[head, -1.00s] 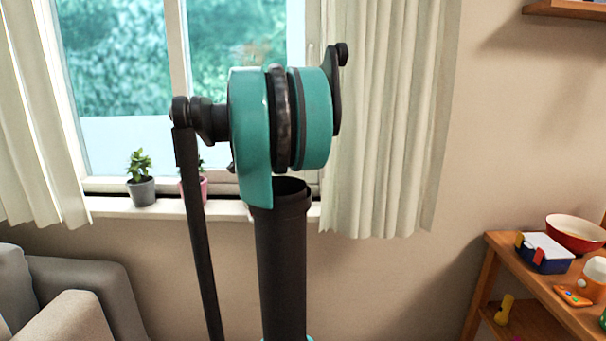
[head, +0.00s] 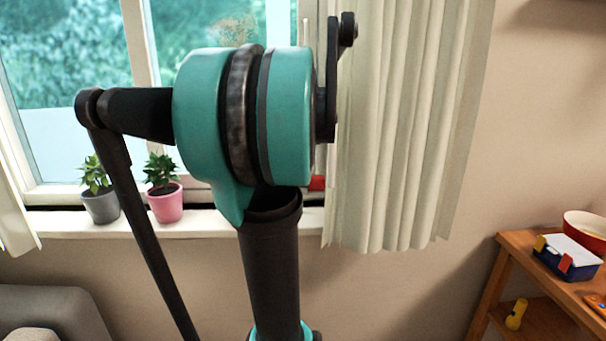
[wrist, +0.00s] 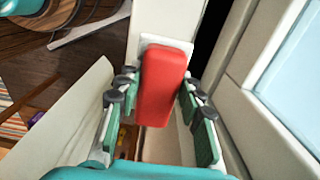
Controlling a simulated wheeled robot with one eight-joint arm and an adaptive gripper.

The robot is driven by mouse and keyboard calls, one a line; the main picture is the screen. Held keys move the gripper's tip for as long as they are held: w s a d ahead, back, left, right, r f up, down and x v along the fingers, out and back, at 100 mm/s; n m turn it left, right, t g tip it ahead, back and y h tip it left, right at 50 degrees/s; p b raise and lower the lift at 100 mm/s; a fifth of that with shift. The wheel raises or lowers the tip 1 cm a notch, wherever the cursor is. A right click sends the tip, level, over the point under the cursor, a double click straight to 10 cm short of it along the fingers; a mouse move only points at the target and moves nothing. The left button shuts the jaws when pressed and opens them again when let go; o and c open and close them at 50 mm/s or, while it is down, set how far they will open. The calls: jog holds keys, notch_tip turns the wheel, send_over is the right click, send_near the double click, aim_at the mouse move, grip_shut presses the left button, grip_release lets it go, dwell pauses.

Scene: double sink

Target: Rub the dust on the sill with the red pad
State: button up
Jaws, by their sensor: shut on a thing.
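My gripper (wrist: 157,84) is shut on the red pad (wrist: 162,95), with a finger on each side of it. In the wrist view the pad lies over the pale sill (wrist: 148,18), with a whitish layer showing around its far end. I cannot tell whether the pad touches the sill. In the head view a bit of the red pad (head: 317,183) shows beside my arm, just above the right part of the sill (head: 130,224). My arm hides the gripper there. I cannot make out dust on the sill.
A grey pot (head: 100,207) and a pink pot (head: 166,206) with plants stand on the sill to the left. A curtain (head: 390,140) hangs at the sill's right end. A shelf with toys (head: 565,257) is at the right and a grey sofa (head: 55,311) at lower left.

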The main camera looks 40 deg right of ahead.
jog(key=shift+d, duration=0.3)
jog(key=shift+f, duration=2.9)
jog(key=shift+f, duration=0.95)
jog(key=shift+w, duration=0.1)
